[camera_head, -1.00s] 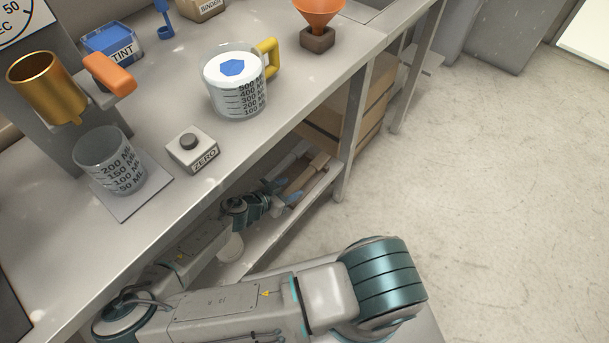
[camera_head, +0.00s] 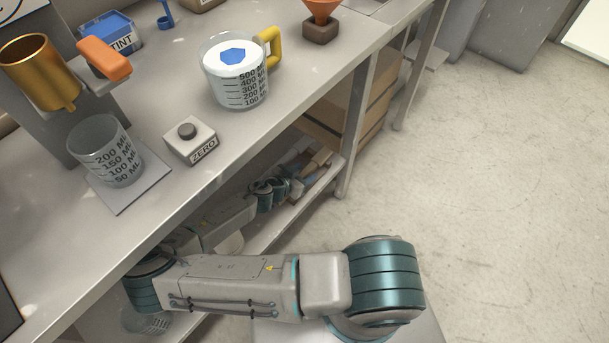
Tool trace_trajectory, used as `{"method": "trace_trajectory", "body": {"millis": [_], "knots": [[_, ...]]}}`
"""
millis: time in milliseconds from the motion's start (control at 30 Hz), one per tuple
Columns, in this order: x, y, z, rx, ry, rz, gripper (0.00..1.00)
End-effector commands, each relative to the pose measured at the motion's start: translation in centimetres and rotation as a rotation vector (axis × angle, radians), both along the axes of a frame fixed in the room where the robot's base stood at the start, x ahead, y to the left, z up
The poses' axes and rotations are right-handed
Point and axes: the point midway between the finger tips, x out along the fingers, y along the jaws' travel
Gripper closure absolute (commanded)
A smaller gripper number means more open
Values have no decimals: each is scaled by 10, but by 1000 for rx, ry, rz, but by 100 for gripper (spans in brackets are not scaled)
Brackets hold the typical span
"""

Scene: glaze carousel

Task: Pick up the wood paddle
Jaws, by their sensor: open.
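A light-brown wooden piece, seemingly the wood paddle (camera_head: 319,159), lies on the lower shelf (camera_head: 325,182) under the bench. Only part of it shows; my arm and the bench edge hide the rest. My gripper (camera_head: 303,181) is under the bench at the near end of this wooden piece, small and partly covered by my own wrist. Its jaws are open. Whether the fingers are around the wood or only beside it, I cannot tell.
The bench top (camera_head: 145,225) overhangs my forearm. On it stand a large measuring jug (camera_head: 238,85), a ZERO button box (camera_head: 190,141) and a small beaker (camera_head: 105,150). Cardboard boxes (camera_head: 345,120) and a bench leg (camera_head: 355,130) lie beyond my gripper. Open floor (camera_head: 480,180) is at right.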

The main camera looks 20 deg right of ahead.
Motion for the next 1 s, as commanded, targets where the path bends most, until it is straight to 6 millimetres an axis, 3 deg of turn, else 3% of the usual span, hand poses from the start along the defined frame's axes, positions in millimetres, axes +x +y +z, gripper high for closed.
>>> {"method": "trace_trajectory", "body": {"millis": [333,367,500,533,1000], "knots": [[6,-7,-5,0,0,1,50],[6,-7,-5,0,0,1,56],[5,-7,-4,0,0,1,94],[5,-7,-4,0,0,1,100],[5,-7,6,1,-2,0,100]]}}
